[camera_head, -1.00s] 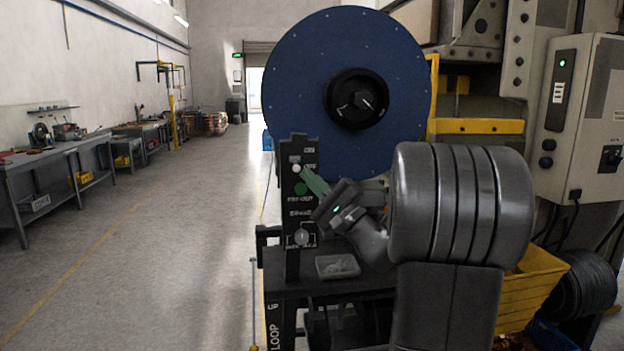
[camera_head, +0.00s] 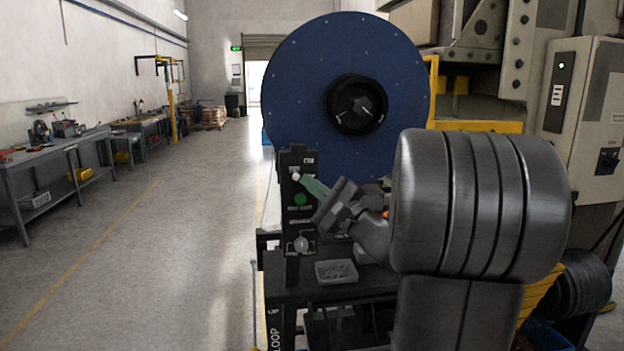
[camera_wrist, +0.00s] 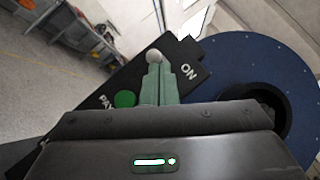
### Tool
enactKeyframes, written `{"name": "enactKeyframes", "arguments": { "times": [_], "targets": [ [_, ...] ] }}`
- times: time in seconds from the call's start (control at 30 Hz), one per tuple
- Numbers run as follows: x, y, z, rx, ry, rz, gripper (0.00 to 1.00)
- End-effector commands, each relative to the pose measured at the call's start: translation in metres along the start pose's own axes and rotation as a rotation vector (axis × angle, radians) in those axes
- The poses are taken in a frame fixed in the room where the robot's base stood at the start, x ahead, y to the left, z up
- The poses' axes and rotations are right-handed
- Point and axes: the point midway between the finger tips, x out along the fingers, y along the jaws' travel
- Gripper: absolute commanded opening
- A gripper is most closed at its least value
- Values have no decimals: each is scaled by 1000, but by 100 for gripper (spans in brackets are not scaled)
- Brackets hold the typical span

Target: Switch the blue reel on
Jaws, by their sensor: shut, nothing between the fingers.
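The blue reel (camera_head: 300,75) stands upright with a black hub (camera_head: 357,104); its rim fills the right of the wrist view (camera_wrist: 240,60). In front of it is a black control panel (camera_head: 291,225). A small white-tipped switch (camera_head: 296,177) sits near the panel's top; in the wrist view the white tip (camera_wrist: 154,56) is beside the ON label. A green button (camera_head: 299,199) lies below it. My gripper (camera_head: 306,183) is shut and empty. Its green fingertips (camera_wrist: 157,72) are right at the white tip; whether they touch is unclear. The switch's position is hard to tell.
A small clear tray (camera_head: 336,271) sits on the stand below the panel, near my wrist. A grey cabinet (camera_head: 585,120) and yellow machine parts stand at right. Workbenches (camera_head: 50,180) line the left wall. The floor (camera_head: 170,270) between is clear.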

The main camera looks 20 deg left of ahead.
Motion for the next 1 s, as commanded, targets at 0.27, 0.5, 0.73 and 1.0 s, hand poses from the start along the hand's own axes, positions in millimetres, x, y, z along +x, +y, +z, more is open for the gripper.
{"name": "enactKeyframes", "arguments": {
  "times": [0.27, 0.5, 0.73, 1.0],
  "targets": [
    [4, -14, 10, 95, 95, 96, 0],
    [4, -15, 11, 153, 152, 154, 0],
    [5, -18, 12, 152, 150, 152, 0],
    [6, -18, 12, 152, 150, 152, 0]
  ]
}}
